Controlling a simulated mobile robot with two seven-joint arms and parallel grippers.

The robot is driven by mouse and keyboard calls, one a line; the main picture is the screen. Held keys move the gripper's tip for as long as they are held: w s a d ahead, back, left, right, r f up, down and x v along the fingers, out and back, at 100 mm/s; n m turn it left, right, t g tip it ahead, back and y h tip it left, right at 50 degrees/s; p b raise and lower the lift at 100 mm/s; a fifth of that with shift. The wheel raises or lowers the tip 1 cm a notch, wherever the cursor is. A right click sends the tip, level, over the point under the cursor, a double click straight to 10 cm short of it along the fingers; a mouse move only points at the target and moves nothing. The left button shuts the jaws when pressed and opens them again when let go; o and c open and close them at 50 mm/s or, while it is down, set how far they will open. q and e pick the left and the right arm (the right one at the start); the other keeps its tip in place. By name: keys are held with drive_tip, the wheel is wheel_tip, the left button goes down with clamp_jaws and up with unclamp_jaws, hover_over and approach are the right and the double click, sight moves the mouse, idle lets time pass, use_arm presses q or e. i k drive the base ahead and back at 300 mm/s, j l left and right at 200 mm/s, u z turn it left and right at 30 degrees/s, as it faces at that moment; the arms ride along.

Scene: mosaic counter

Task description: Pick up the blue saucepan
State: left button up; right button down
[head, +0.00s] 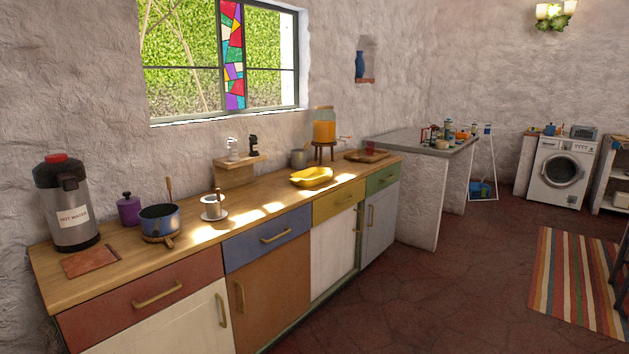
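The blue saucepan (161,222) stands upright on the left part of the wooden counter (282,206). It rests on a small wooden trivet (159,240). A thin brown stick, perhaps its handle or a spoon, rises at its back. A second blue item (549,130), too small to make out, is on top of the washing machine far right. Neither of my grippers shows in the head view.
A hot water dispenser (70,204) and purple canister (129,210) stand left of the saucepan. A white cup-like piece (213,205) stands to its right. A yellow dish (312,177) lies farther along. The floor (449,290) before the cabinets is clear.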

sight(159, 225)
drive_tip(key=i+j+u, duration=0.4)
drive_tip(key=i+j, duration=0.15)
drive_tip(key=i, duration=0.25)
